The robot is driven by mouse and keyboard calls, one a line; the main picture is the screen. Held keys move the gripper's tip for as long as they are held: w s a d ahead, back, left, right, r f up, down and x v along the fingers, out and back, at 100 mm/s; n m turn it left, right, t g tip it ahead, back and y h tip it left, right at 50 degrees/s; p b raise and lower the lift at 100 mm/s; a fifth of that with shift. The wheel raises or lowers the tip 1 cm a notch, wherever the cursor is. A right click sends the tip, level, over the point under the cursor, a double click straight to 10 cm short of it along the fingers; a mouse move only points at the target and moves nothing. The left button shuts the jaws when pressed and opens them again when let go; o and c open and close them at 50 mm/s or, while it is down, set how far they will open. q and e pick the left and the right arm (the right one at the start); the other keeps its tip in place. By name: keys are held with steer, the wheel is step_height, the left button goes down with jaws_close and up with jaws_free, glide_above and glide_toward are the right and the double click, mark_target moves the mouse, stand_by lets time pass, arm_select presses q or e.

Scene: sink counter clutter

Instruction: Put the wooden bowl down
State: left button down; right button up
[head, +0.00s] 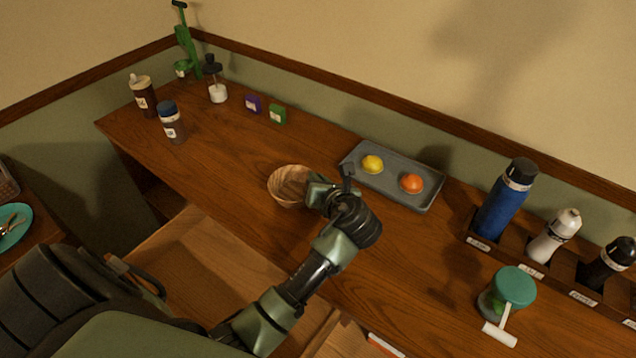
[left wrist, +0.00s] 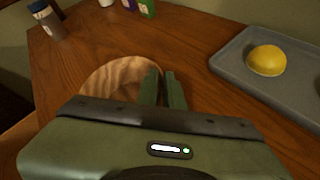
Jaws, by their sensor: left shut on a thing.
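The wooden bowl (head: 287,186) is light brown and round, over the wooden counter left of the grey tray. My left gripper (head: 313,190) is at the bowl's right side, shut on its rim. In the left wrist view the bowl (left wrist: 112,80) shows behind the two close-set green fingers (left wrist: 163,86). The bowl looks close to upright. I cannot tell whether its base touches the counter, since its lower right side is hidden by the gripper. My right gripper is not in view.
The grey tray (head: 433,195) holds a lemon (head: 372,164) and an orange (head: 411,183). Bottles (head: 505,200) stand in a rack at the right, near a green-lidded jar (head: 513,286). Two small boxes (head: 277,114) stand at the back. The counter (head: 222,157) left of the bowl is clear.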

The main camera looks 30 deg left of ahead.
arm_select(q)
steer(key=shift+f, duration=0.5)
steer(key=c, duration=1.5)
jaws_free()
steer(key=shift+c, duration=0.2)
steer(key=v, duration=1.2)
steer(key=shift+r, duration=0.1)
